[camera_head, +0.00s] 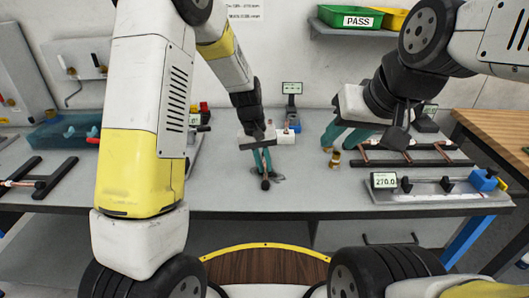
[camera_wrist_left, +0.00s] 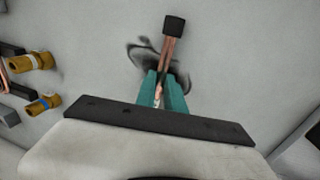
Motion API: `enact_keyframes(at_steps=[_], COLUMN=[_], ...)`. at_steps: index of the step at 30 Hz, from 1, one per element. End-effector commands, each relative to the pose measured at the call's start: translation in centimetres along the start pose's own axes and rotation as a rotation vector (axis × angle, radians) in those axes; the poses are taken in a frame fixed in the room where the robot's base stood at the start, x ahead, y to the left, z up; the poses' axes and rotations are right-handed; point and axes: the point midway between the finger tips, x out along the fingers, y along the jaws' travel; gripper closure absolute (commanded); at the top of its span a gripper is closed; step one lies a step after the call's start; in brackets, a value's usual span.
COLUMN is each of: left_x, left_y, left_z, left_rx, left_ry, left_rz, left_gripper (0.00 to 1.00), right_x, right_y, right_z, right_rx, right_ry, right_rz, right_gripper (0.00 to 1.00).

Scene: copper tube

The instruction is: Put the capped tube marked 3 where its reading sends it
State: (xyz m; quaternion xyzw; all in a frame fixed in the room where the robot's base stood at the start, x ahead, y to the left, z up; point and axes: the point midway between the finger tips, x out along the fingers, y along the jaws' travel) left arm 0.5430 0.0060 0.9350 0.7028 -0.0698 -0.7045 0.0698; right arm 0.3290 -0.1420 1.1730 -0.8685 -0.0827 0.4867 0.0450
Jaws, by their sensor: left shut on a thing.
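My left gripper (camera_head: 263,168) is shut on a copper tube with a black cap (camera_head: 265,184), held low over the middle of the table. In the left wrist view the copper tube (camera_wrist_left: 167,60) sticks out from between the teal fingers of the left gripper (camera_wrist_left: 165,88), its black cap at the far end. No number can be read on it. My right gripper (camera_head: 337,140) is over the table to the right, its teal fingers apart with nothing seen between them. A bench gauge (camera_head: 440,188) at the front right has a display (camera_head: 384,181) reading 270.0.
A green bin marked PASS (camera_head: 352,20) and a yellow bin (camera_head: 391,20) stand on the wall shelf. A dark rack (camera_head: 423,161) with copper tubes lies at right, another (camera_head: 40,182) at left. A brass fitting (camera_head: 335,160) stands near my right gripper. A small display (camera_head: 291,88) stands behind.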

Motion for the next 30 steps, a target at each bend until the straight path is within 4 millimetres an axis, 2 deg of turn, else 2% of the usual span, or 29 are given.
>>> enact_keyframes(at_steps=[9, 10, 13, 25, 30], left_x=[0.2, 0.3, 0.2, 0.2, -1.5], left_y=[0.0, -0.1, -0.1, -0.2, -0.1], left_z=[0.0, 0.0, 0.0, 0.0, -0.1], left_rx=[0.0, 0.001, 0.001, -0.001, -0.001], left_ry=[0.001, 0.001, 0.001, 0.0, 0.003], left_rz=[0.0, 0.0, 0.0, -0.003, -0.001], left_gripper=[1.0, 0.84, 0.65, 0.65, 0.65], right_x=[0.0, 0.0, 0.0, 0.0, 0.0], right_y=[0.0, 0.0, 0.0, 0.0, 0.0], right_z=[0.0, 0.0, 0.0, 0.0, 0.0], right_rx=[0.0, 0.0, 0.0, 0.0, 0.0], right_ry=[0.0, 0.0, 0.0, 0.0, 0.0], right_rz=[0.0, 0.0, 0.0, 0.0, 0.0], right_gripper=[0.65, 0.65, 0.65, 0.65, 0.65])
